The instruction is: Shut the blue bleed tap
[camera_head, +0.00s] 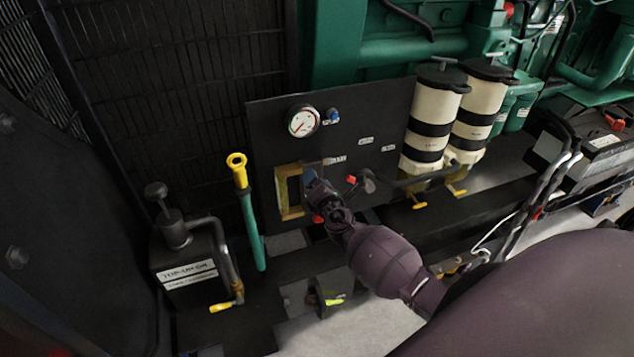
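A small blue fitting (333,116) sits on the dark panel (385,115), just right of the round gauge (303,121). A second blue part (310,177) shows lower down, right at the tip of my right gripper (318,188). I cannot tell which of the two is the bleed tap, nor how its handle is turned. My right arm comes in from the lower right and reaches the panel beside a yellow-edged opening (290,192). The gripper's fingers are small and dark and partly hidden by its own wrist. My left gripper is out of view.
Red-tipped fittings (351,179) sit close right of the gripper. Two cream filter canisters (432,118) with yellow taps stand further right. A green pipe with a yellow top (238,163) and a black labelled can (187,262) stand left. A battery (590,140) is far right.

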